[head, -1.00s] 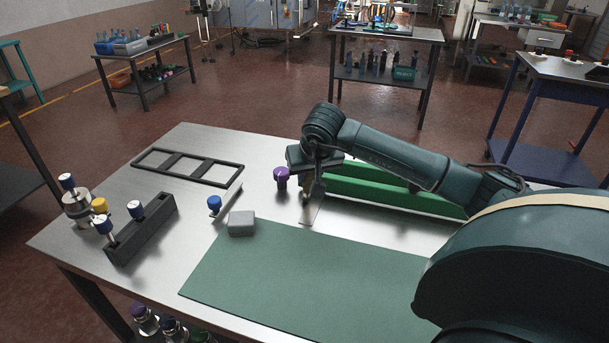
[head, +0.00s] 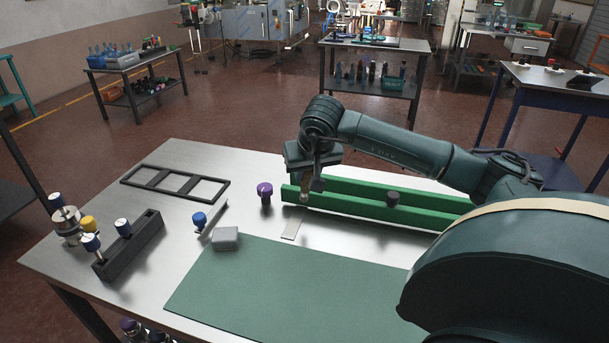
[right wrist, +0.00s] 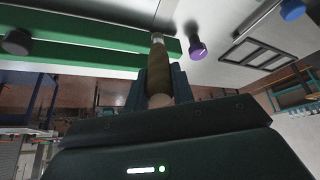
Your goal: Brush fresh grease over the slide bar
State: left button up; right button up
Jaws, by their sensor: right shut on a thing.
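My right gripper (head: 310,182) is shut on a brush-like tool with a brown handle (right wrist: 158,70), which points down. Its pale lower end shows in the head view (head: 304,199) at the left end of two parallel green bars (head: 350,204). I cannot tell whether its tip touches a bar. The bars, likely the slide bar, also show in the right wrist view (right wrist: 80,58). A dark round knob (head: 393,198) stands at the nearer bar. My left gripper is not in view.
A flat metal strip (head: 293,224) lies just before the bars' left end. The green mat (head: 270,290) is bare.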

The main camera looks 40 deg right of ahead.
notch_tip(320, 180, up, 2)
jog(key=shift+r+p, duration=0.1)
jog(key=shift+p, duration=0.35)
dwell(0.4)
